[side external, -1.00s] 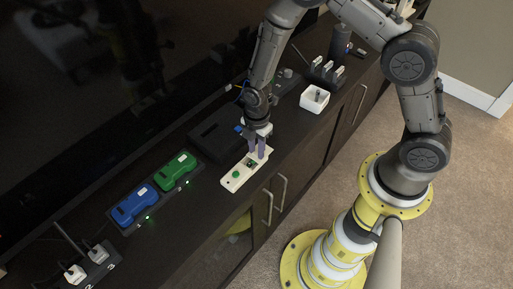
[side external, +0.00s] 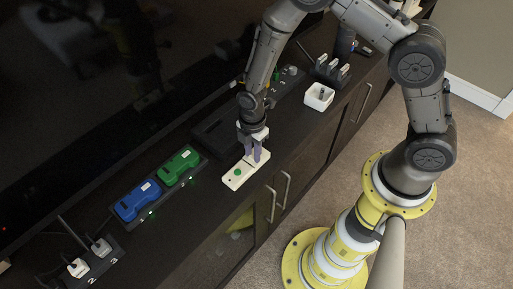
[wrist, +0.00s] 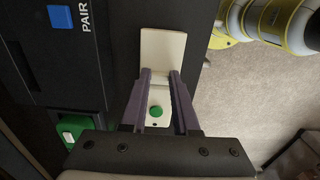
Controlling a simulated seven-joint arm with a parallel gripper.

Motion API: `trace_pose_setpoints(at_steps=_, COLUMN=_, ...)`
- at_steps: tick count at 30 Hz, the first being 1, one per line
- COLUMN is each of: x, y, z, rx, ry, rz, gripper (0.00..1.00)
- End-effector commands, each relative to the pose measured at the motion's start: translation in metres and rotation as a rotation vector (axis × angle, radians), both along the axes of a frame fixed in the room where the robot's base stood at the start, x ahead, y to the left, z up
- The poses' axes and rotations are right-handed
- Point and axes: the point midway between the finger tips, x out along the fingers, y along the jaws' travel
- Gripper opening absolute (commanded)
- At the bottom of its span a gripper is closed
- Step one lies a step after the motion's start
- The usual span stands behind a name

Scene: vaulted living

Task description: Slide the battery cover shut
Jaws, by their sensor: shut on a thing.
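A cream handheld device (side external: 230,182) with a round green button lies flat on the dark cabinet top. Its battery cover (wrist: 163,50) is the cream plate at its far end in the wrist view, with a crease across it near my fingertips. My gripper (side external: 254,158) points down over the device, beyond the button, and is shut on the cover. The two purple fingers (wrist: 161,74) stand on either side of the cream strip and hide its edges. No open compartment shows now; whether a thin gap remains under the fingers cannot be seen.
A blue unit (side external: 137,201) and a green unit (side external: 179,166) sit in a dock at left. A black box (side external: 215,132) lies behind the device. The cabinet's front edge runs close to the device.

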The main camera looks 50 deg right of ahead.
Motion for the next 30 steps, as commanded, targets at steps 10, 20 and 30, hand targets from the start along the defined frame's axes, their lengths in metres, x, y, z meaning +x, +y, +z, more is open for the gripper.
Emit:
trace_pose_setpoints(at_steps=10, x=0.000, y=0.000, z=0.000, rx=0.000, ry=0.000, rz=0.000, gripper=0.60)
trace_pose_setpoints(at_steps=20, x=0.000, y=-0.001, z=0.005, rx=0.000, ry=0.000, rz=0.001, gripper=0.60)
trace_pose_setpoints(at_steps=30, x=0.001, y=0.000, z=0.067, rx=0.002, ry=-0.006, rz=0.000, gripper=0.60)
